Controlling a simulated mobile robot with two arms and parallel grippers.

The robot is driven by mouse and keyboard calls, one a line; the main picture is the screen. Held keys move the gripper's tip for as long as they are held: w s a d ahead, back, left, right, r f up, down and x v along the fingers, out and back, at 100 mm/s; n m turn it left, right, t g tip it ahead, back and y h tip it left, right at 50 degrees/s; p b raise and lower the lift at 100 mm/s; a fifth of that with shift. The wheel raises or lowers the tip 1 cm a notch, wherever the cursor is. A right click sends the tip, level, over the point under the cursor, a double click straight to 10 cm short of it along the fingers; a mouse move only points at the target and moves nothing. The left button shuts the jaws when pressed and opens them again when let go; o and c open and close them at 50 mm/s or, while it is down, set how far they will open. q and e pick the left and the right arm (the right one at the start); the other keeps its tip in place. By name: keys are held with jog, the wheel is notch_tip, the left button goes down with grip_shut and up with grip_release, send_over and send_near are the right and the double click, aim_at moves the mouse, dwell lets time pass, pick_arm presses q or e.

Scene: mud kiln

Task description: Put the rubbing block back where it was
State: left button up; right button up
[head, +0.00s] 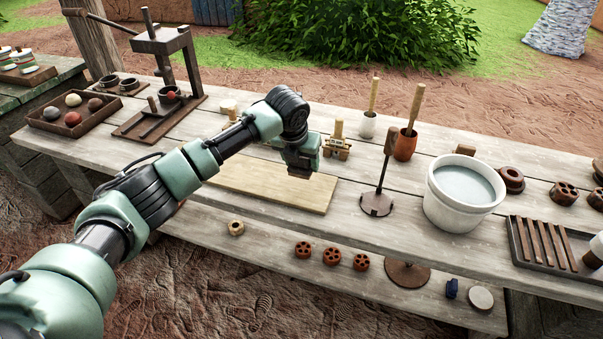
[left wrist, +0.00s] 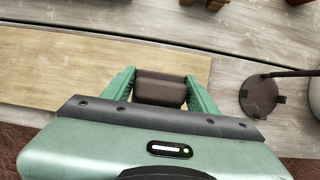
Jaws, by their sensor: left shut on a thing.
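The rubbing block, a small dark brown block (left wrist: 160,88), is gripped between the two green fingers of my left gripper (left wrist: 160,92) in the left wrist view. In the head view my left gripper (head: 301,170) points down over the right end of a pale wooden board (head: 262,188), and its wrist hides most of the block. I cannot tell whether the block touches the board. The board also shows in the left wrist view (left wrist: 60,65). My right gripper is not in view.
Right of the board stand a round dark base with an upright handle (head: 377,204) and a white bucket (head: 464,190) of liquid. Behind are a small wooden piece (head: 337,148) and an orange cup (head: 405,145). A slatted tray (head: 545,246) lies far right. The board's left part is clear.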

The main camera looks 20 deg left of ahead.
aim_at(302, 174)
pick_arm(q)
jog(key=shift+f, duration=2.2)
jog(key=o, duration=1.3)
jog(key=shift+f, duration=0.1)
jog(key=v, duration=1.2)
